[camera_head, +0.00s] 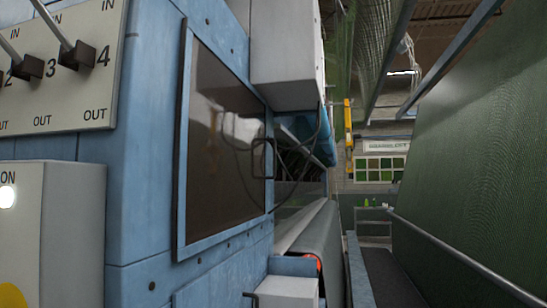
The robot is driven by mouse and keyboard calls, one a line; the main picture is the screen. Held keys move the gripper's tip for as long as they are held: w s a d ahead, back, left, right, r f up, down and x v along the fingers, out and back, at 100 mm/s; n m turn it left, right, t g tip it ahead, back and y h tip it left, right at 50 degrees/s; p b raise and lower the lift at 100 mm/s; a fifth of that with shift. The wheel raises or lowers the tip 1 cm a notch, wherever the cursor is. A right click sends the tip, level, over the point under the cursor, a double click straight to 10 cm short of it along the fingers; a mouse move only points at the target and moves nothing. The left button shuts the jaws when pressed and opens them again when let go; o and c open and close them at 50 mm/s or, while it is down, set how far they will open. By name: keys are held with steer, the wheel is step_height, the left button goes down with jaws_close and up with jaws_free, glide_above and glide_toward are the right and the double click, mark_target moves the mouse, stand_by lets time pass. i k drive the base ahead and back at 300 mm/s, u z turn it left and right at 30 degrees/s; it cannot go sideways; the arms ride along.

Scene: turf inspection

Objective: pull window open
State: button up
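The window (222,145) is a dark, glossy pane in a blue frame, set in the side of a blue machine cabinet and seen at a slant. It looks shut, flush with the cabinet. A black loop handle (263,158) is at its right edge, about mid-height. Faint reflections show in the pane. My gripper is not in view.
A lever panel (60,60) and a grey box with a lit lamp (50,225) are on the cabinet at left. A grey box (286,50) juts out above the window's right side, with dark cables below it. A walkway (390,275) runs at right beside a green turf sheet (480,150).

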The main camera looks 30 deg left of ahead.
mark_target(224, 138)
steer(key=u, duration=0.05)
steer(key=i, duration=1.1)
steer(key=u, duration=0.65)
steer(key=k, duration=0.2)
steer(key=u, duration=2.25)
steer(key=k, duration=0.25)
steer(key=u, duration=0.1)
